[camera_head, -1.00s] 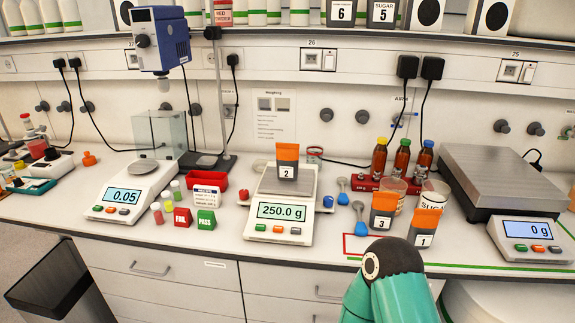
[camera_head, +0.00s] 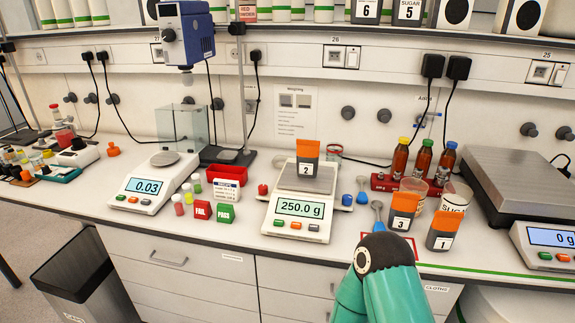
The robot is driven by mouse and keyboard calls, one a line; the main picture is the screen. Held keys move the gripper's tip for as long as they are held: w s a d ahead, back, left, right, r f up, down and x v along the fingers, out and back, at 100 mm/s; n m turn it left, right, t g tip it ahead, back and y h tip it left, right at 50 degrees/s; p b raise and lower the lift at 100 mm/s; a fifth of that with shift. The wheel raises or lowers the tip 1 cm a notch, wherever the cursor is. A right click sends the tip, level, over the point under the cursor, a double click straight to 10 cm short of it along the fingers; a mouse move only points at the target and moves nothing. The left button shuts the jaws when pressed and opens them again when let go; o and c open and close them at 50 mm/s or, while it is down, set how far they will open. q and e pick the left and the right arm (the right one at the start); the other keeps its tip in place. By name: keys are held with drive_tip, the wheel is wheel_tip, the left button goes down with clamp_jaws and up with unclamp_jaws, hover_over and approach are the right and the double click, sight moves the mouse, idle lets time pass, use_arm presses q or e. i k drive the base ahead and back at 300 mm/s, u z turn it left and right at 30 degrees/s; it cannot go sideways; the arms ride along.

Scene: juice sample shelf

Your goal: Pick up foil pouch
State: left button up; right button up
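Several foil pouches with orange tops, grey bodies and white number labels are in view. Pouch 2 (camera_head: 306,170) stands on the pan of the middle scale (camera_head: 298,215), whose display reads 250.0 g. Pouch 3 (camera_head: 402,212) and pouch 1 (camera_head: 443,230) stand side by side on the counter, right of that scale. Pouches 6 (camera_head: 367,10) and 5 (camera_head: 408,11) are on the shelf above, partly cut off by the picture's top. A teal arm of mine comes in at the bottom, in front of pouches 3 and 1. Neither gripper shows.
A large grey scale (camera_head: 515,180) fills the right. A small scale (camera_head: 153,185), red FAIL and green PASS blocks (camera_head: 225,213) stand left.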

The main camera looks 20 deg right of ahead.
sight(307, 155)
drive_tip(key=u, duration=0.75)
drive_tip(key=k, duration=1.45)
drive_tip(key=z, duration=0.95)
drive_tip(key=i, duration=1)
drive_tip(key=u, duration=0.1)
